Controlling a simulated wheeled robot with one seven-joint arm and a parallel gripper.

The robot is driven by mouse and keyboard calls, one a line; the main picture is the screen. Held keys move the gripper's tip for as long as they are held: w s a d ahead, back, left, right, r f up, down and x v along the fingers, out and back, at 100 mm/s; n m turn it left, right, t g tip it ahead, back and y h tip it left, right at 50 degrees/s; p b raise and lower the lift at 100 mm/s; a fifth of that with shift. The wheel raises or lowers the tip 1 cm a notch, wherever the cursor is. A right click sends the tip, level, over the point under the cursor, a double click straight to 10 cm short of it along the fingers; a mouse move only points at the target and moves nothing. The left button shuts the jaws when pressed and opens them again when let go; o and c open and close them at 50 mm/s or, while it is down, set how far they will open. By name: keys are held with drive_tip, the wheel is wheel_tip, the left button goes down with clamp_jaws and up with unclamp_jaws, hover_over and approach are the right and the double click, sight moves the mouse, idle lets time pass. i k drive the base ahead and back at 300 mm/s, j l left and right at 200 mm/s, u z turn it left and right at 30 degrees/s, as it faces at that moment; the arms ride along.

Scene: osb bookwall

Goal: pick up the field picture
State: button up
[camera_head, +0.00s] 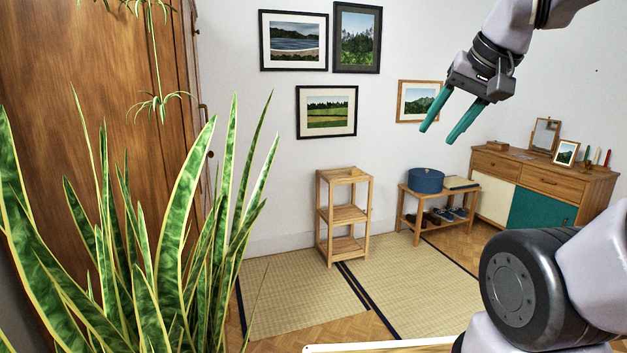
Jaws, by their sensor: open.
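The field picture (327,112) hangs on the white wall in a black frame with a white mat. It shows a green field with a line of trees. It is the lowest of the black-framed pictures. My gripper (443,133) is at the upper right, with its two teal fingers apart and nothing between them. In the picture it appears to the right of the field picture, clear of it and nearer to me. It is beside a wood-framed mountain picture (419,101).
A lake picture (294,40) and a forest picture (357,38) hang above. A wooden shelf (343,214) stands below on tatami mats (290,290). A bench (405,212) with a blue box and a sideboard (537,177) stand right. A large plant (185,220) fills the left foreground.

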sight(323, 111)
drive_tip(key=i, duration=2.25)
drive_tip(key=i+j, duration=0.1)
drive_tip(key=i, duration=2.1)
drive_tip(key=l+z, duration=0.05)
drive_tip(key=l, duration=0.05)
